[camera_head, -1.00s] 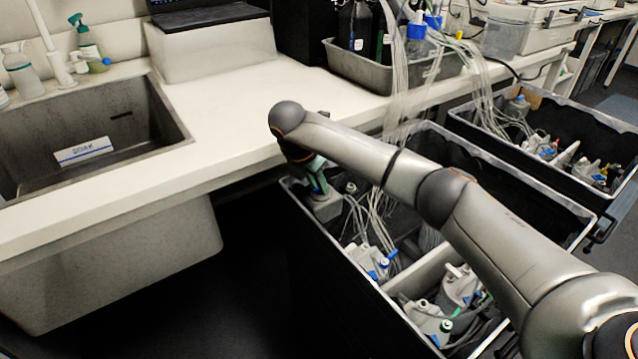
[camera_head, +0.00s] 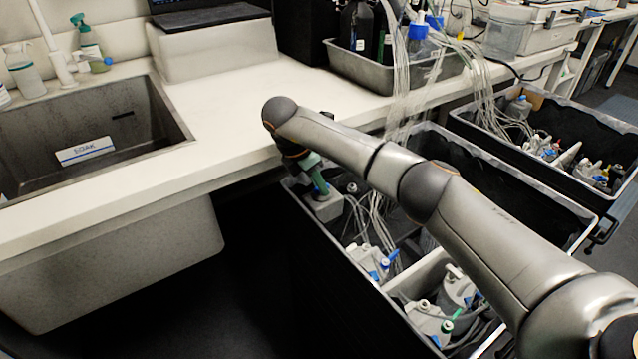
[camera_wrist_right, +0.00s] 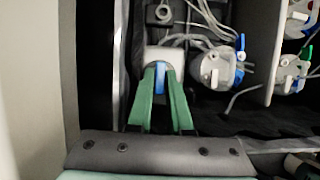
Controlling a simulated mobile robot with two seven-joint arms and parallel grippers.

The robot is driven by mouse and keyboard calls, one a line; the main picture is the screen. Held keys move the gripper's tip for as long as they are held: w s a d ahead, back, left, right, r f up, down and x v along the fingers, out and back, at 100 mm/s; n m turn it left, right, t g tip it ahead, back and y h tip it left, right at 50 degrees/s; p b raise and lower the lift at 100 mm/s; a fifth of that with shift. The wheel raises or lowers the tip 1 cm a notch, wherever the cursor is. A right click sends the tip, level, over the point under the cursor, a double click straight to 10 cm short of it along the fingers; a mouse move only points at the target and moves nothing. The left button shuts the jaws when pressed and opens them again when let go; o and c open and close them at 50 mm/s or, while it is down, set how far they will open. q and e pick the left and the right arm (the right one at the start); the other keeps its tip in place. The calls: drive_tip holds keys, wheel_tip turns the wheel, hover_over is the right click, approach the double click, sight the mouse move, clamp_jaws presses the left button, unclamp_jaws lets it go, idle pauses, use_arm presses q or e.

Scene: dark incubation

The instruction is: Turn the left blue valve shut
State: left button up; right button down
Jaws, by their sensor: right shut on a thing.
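The left blue valve (camera_wrist_right: 160,79) sits on top of a pale grey bottle (camera_wrist_right: 158,53) at the left of the open bin in the right wrist view. My right gripper (camera_wrist_right: 161,72) reaches down with its green fingers on both sides of the blue handle and is shut on it. In the head view, my right gripper (camera_head: 320,188) is over the same bottle (camera_head: 324,210), in the bin's far left corner. The fingers and wrist hide most of the valve there. A second blue valve (camera_wrist_right: 240,58) is on another bottle to the right. My left gripper is not in view.
The dark bin's pale rim (camera_head: 316,228) runs close left of the gripper. Thin tubes (camera_head: 375,212) run up from the bottles. The white counter (camera_head: 270,105) edge lies just behind the wrist. More bottles (camera_head: 430,320) stand in the near compartment.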

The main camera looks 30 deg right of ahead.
drive_tip(key=c, duration=0.8)
unclamp_jaws()
drive_tip(key=shift+r, duration=0.1)
drive_tip(key=shift+c, duration=0.2)
